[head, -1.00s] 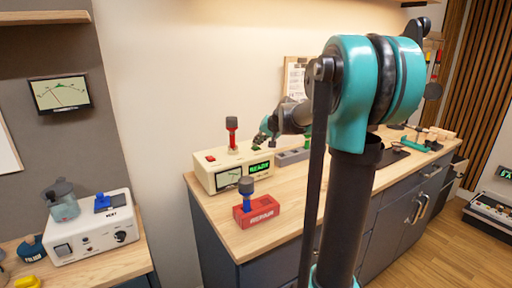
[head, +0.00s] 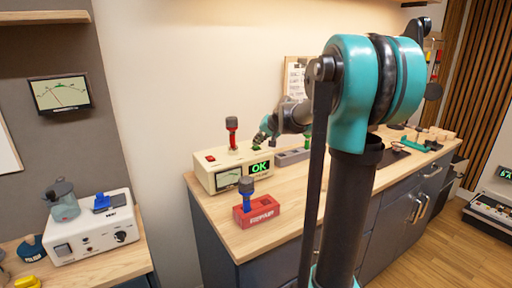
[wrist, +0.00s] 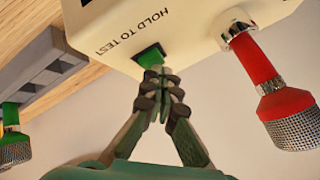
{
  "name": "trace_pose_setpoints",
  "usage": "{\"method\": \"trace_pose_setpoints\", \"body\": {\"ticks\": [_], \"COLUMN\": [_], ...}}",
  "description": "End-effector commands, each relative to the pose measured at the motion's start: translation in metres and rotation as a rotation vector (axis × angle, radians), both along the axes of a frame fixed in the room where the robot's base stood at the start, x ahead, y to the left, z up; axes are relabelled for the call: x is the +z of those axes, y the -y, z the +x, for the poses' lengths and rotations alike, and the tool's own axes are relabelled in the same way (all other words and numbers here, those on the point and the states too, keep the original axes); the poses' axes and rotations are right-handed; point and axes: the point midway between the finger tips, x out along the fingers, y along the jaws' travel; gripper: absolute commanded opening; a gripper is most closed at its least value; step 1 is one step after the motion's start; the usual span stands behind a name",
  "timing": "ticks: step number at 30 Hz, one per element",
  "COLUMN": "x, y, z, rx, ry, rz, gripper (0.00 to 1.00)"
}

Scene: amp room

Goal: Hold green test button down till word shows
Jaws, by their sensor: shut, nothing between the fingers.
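The cream tester box (head: 206,170) stands on the wooden counter, with a meter and a small display (head: 260,167) on its front. The display reads "OK" in green. In the wrist view the top of the box (wrist: 195,25) carries the words "HOLD TO TEST" beside the green test button (wrist: 150,58) in its dark square frame. My gripper (wrist: 158,78) is shut and empty, its fingertips at the button and partly covering it. They appear to touch it. In the head view my gripper (head: 260,138) is small at the box's top.
A red microphone (wrist: 290,115) stands plugged in the box close beside my gripper. A grey slotted holder (wrist: 40,65) with a green microphone (wrist: 14,145) is on the other side. A red block (head: 256,212) holding a blue microphone (head: 246,190) stands in front of the box.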

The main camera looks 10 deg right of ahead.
Motion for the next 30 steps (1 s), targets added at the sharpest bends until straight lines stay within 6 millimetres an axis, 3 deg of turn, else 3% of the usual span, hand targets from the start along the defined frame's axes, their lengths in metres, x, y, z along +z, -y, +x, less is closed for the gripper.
{"method": "trace_pose_setpoints", "body": {"ticks": [9,20,30], "x": [0.015,0.017,0.046], "y": [0.000,0.000,0.000], "z": [0.000,0.000,0.000], "rx": [0.000,0.000,0.000], "ry": [0.000,0.000,0.000], "rz": [0.000,0.000,0.000], "gripper": [0.00,0.00,0.00]}}
